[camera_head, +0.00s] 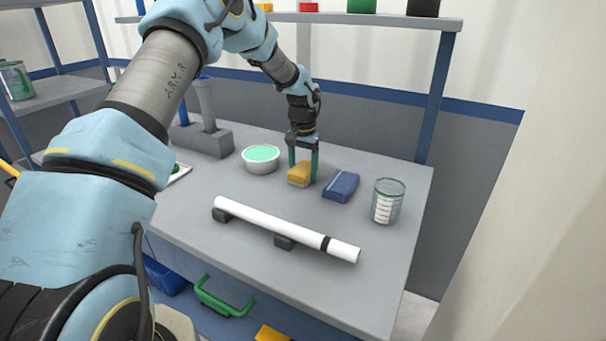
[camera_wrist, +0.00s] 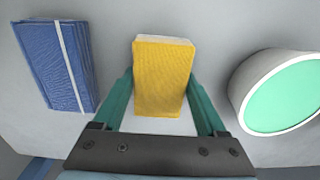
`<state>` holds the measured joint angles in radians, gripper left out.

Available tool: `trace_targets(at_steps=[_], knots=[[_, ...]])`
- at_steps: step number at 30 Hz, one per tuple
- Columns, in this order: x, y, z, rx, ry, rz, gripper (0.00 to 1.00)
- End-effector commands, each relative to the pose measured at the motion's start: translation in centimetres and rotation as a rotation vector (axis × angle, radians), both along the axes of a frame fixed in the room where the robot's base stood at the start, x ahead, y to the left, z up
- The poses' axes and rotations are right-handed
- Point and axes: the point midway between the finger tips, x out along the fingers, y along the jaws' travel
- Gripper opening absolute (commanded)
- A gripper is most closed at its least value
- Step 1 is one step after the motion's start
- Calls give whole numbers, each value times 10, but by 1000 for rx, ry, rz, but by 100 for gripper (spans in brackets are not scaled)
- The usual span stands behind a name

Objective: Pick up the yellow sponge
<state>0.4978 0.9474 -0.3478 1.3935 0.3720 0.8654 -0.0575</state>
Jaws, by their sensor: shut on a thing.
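The yellow sponge (camera_head: 300,173) sits at the back middle of the grey table, with a paler layer along its edge. It also shows in the wrist view (camera_wrist: 163,75), upright in the picture between the two green fingers. My gripper (camera_head: 303,174) reaches down from above, with one finger on each side of the sponge. In the wrist view my gripper (camera_wrist: 162,100) is shut on the sponge, its fingers against the two long sides. The sponge appears at table level; I cannot tell whether it is lifted.
A blue folded cloth or book (camera_head: 341,186) lies close right of the sponge. A white bowl with green contents (camera_head: 261,159) is close left. A glass jar (camera_head: 387,201) stands at the right. A long white pipe (camera_head: 285,229) rests on dark supports in front. A grey holder (camera_head: 203,140) stands behind left.

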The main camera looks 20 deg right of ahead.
Motion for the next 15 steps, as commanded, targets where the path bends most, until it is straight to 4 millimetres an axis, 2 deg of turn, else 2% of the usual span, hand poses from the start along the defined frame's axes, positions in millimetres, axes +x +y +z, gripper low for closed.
trace_targets(at_steps=[10, 15], knots=[[1, 0, 4, -1, -2, 0, 21], [1, -1, 28, -4, -5, 1, 21]])
